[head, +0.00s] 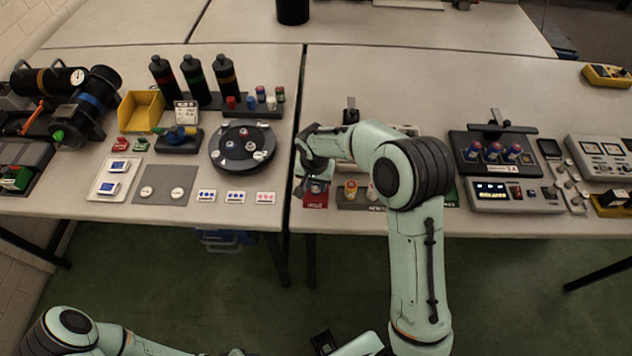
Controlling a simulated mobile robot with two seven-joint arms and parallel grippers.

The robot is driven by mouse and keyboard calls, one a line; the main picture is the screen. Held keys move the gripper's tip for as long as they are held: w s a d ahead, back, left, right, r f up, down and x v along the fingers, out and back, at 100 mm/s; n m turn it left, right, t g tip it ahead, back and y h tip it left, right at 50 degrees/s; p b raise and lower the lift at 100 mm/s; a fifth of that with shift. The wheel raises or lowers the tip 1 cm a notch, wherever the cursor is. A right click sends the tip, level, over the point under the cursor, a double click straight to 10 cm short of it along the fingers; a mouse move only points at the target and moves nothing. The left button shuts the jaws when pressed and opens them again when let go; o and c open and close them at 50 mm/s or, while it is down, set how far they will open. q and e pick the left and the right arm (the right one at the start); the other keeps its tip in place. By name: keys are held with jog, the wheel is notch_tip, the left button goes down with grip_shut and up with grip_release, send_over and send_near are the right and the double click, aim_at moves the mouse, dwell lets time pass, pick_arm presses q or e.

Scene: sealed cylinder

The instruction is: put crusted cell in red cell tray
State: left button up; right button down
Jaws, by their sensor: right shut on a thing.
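My right gripper (314,172) is at the front edge of the right-hand table, pointing down and shut on a small cell (317,186). The cell shows only in part below the fingers, so I cannot make out any crust on it. The red cell tray (315,204) lies directly under the gripper, its front strip with white lettering in view. The gripper and cell hide the rest of it. I cannot tell whether the cell touches the tray. My left arm (75,325) is low at the bottom left; its gripper is not clearly in view.
Right of the red tray, a grey tray (347,205) holds a yellow-and-red cell (350,189). A green tray (451,196) is partly behind my right arm. A rack with several cells (493,152) stands further right. A round black turntable (242,146) is left of the gripper.

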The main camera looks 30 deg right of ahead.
jog(key=c, duration=0.7)
grip_release()
jog(key=shift+f, duration=0.1)
jog(key=shift+c, duration=0.2)
notch_tip(320, 180, up, 12)
jog(key=s+a, duration=0.1)
jog(key=shift+p, duration=0.4)
jog(key=shift+s, duration=0.1)
